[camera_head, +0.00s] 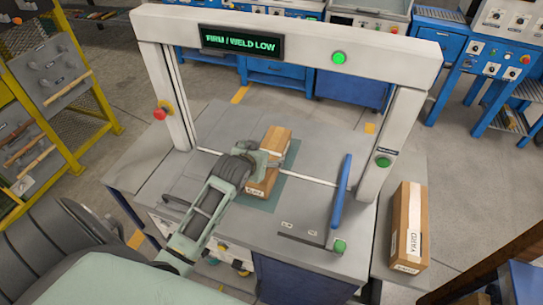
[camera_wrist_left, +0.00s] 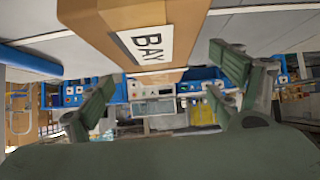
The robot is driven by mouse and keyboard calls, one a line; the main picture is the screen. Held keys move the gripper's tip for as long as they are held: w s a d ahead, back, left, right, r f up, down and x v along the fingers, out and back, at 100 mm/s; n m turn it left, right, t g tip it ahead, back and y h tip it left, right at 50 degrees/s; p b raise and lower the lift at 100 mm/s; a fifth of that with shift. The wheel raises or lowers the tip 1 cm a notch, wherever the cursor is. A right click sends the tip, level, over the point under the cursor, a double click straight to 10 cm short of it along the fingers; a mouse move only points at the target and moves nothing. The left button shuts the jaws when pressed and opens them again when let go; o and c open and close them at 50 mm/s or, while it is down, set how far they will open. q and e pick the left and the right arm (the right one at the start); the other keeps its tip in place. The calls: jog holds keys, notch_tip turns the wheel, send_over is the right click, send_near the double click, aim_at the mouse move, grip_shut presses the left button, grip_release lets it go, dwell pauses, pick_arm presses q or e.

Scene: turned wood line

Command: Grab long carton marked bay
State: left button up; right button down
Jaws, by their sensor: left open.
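The long brown carton (camera_head: 275,143) lies on a teal mat (camera_head: 291,160) under the white gantry. In the left wrist view the carton (camera_wrist_left: 190,15) carries a white label reading BAY. My left gripper (camera_head: 262,161) reaches over the carton in the head view and hides part of it. In the left wrist view the fingers of my left gripper (camera_wrist_left: 160,88) are spread apart, with the carton's labelled end ahead between them. I cannot tell whether either finger touches it. My right gripper is not in view.
A second carton (camera_head: 407,240), with a label that seems to read YARD, stands right of the bench. The white gantry (camera_head: 290,30) spans the bench, its display reading FIRM / WELD LOW. A blue handle (camera_head: 341,192) rises right of the mat. A yellow rack (camera_head: 75,130) stands left.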

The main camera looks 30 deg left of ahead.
pick_arm(q)
jog(key=shift+w+f, duration=0.3)
jog(key=shift+w, duration=0.1)
jog(key=x, duration=0.1)
jog(key=p+x, duration=0.1)
jog(key=x, duration=0.1)
jog(key=shift+w+d+f, duration=0.15)
jog(key=shift+w+f, duration=0.45)
jog(key=shift+w, duration=0.05)
jog(key=c, duration=1.6)
jog(key=shift+r, duration=0.1)
jog(key=c, duration=0.3)
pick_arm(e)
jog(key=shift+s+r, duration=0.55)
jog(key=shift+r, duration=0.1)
